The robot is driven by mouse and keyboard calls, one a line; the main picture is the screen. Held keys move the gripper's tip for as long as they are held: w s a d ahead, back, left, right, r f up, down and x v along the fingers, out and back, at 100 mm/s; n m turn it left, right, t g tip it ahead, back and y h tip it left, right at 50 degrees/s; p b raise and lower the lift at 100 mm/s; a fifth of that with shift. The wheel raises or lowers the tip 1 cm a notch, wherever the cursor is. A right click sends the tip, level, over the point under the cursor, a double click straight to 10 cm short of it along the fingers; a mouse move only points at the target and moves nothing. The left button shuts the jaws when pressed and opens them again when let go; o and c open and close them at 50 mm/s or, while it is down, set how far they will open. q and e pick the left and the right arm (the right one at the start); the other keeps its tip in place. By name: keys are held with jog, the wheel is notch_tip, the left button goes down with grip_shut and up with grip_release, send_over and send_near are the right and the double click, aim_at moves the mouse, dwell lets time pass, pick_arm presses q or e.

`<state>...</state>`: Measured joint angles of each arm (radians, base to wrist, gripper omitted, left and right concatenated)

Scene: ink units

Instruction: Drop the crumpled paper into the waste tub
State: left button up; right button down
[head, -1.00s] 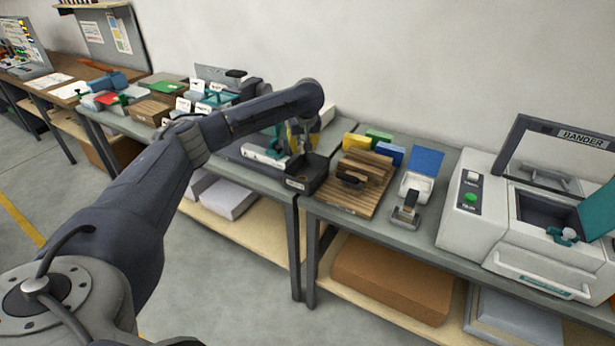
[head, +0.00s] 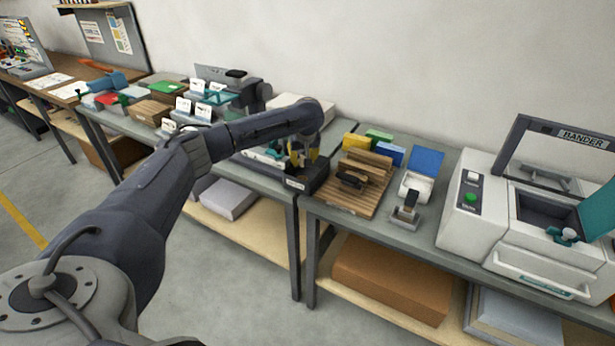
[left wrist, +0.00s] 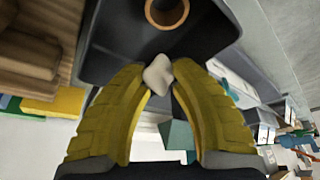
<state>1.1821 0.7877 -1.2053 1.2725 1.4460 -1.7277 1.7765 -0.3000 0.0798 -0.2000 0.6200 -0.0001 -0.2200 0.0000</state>
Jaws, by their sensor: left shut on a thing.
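The crumpled paper (left wrist: 158,75) is a small white wad in the left wrist view. My left gripper (left wrist: 160,82) is shut on it, with the paper between the tips of its yellow fingers. In the head view my left gripper (head: 302,162) points down at the dark tub (head: 316,182), which has a white label on its front. In the left wrist view the dark tub (left wrist: 112,48) lies beyond the paper, with a brown ring-shaped thing (left wrist: 165,12) in it. The paper is too small to make out in the head view. My right gripper is not in view.
A wooden board (head: 345,200) with a dark-handled tool stands right of the tub. Yellow, green and blue blocks (head: 356,142) are behind it. A white machine (head: 475,225) stands farther right. Cards and boxes crowd the bench to the left.

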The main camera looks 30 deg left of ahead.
pick_arm(q)
jog(key=o, duration=0.8)
jog(key=shift+r, duration=0.15)
jog(key=v, duration=1.1)
jog(key=shift+s+d+r, duration=0.15)
jog(key=shift+r, duration=0.15)
jog(key=shift+f, duration=0.1)
